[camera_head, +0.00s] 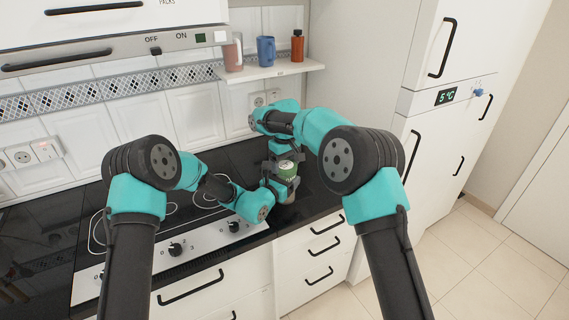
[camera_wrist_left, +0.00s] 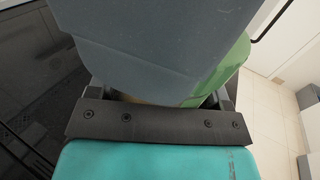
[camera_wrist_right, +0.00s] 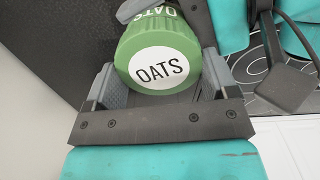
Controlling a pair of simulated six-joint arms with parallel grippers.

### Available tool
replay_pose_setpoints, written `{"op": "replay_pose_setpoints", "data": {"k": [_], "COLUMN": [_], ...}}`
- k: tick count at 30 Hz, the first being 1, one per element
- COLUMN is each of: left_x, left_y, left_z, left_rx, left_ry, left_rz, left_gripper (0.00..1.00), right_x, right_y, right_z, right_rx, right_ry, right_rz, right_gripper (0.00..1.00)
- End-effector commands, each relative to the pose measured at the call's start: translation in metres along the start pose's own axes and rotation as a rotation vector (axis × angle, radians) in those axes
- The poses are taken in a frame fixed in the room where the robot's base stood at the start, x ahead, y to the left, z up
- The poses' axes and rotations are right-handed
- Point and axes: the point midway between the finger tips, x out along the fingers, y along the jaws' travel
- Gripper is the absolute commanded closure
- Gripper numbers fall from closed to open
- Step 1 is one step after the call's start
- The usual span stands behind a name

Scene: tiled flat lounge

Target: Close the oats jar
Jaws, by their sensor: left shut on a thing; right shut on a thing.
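The oats jar's green lid (camera_head: 286,169) is over the counter's right end in the head view. In the right wrist view the lid (camera_wrist_right: 158,42), marked OATS, sits between the fingers of my right gripper (camera_wrist_right: 160,82), which is shut on it. My left gripper (camera_head: 287,190) is lower, shut on the jar body. In the left wrist view a tan sliver of the jar (camera_wrist_left: 125,97) shows below a large grey finger, with the green lid (camera_wrist_left: 234,62) at the right. The jar's rim is hidden, so I cannot tell whether the lid is seated.
The black hob (camera_head: 160,222) lies left of the jar, with a knob panel (camera_head: 176,248) in front. A shelf (camera_head: 268,71) with a pink cup, a blue mug (camera_head: 265,50) and an orange bottle (camera_head: 297,46) hangs behind. A tall white fridge (camera_head: 425,125) stands right.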

Motion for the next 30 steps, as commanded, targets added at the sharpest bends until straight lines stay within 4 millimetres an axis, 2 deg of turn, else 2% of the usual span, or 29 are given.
{"op": "replay_pose_setpoints", "data": {"k": [9, 14, 15, 20, 30], "left_x": [-0.0002, -0.0002, -0.0002, -0.0002, -0.0003], "left_y": [0.0003, 0.0003, 0.0003, 0.0003, 0.0001], "left_z": [-0.0011, -0.0011, -0.0011, -0.0011, -0.001], "left_rx": [-0.001, -0.001, -0.001, -0.001, -0.001], "left_ry": [0.002, 0.002, 0.002, 0.002, 0.002], "left_rz": [0.001, 0.001, 0.001, 0.001, 0.0], "left_gripper": [0.94, 0.94, 0.94, 0.94, 0.94], "right_x": [-0.0013, -0.0013, -0.0013, -0.0007, -0.006], "right_y": [0.0022, 0.0021, 0.0021, 0.002, 0.0019], "right_z": [0.0004, 0.0004, 0.0004, 0.0004, 0.0], "right_rx": [0.414, 0.412, 0.412, 0.41, 0.41], "right_ry": [0.002, 0.002, 0.002, 0.001, 0.002], "right_rz": [0.001, 0.001, 0.001, 0.001, 0.001], "right_gripper": [0.43, 0.43, 0.17, 0.01, 0.0]}}
